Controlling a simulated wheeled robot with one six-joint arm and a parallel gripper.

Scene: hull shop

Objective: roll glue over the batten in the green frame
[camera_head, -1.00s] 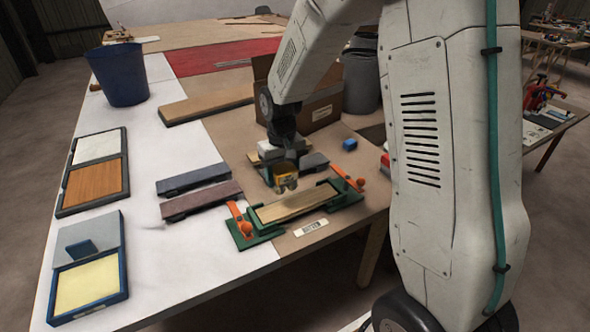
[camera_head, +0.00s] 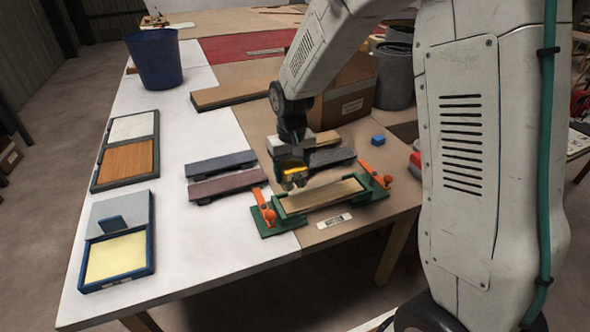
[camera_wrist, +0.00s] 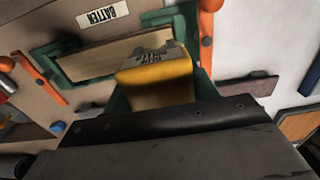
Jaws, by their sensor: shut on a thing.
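The batten (camera_head: 325,195), a pale wood strip, lies in the green frame (camera_head: 283,212), with an orange clamp at each end. My gripper (camera_head: 297,183) is over the back left part of the frame, pointing down. It is shut on a yellow thing (camera_head: 291,168), which shows larger in the wrist view (camera_wrist: 158,84) with a grey lettered face. Its lower end is too small to make out, and I cannot tell whether it touches the batten. In the wrist view the batten (camera_wrist: 95,63) is partly hidden by the yellow thing.
A white label (camera_head: 333,221) reading BATTEN lies before the frame. Two dark bars (camera_head: 222,177) lie to its left, and a blue tray (camera_head: 118,262) with a pale yellow pad stands farther left. A cardboard box (camera_head: 350,92) and a blue block (camera_head: 378,140) are behind. White table is clear between tray and frame.

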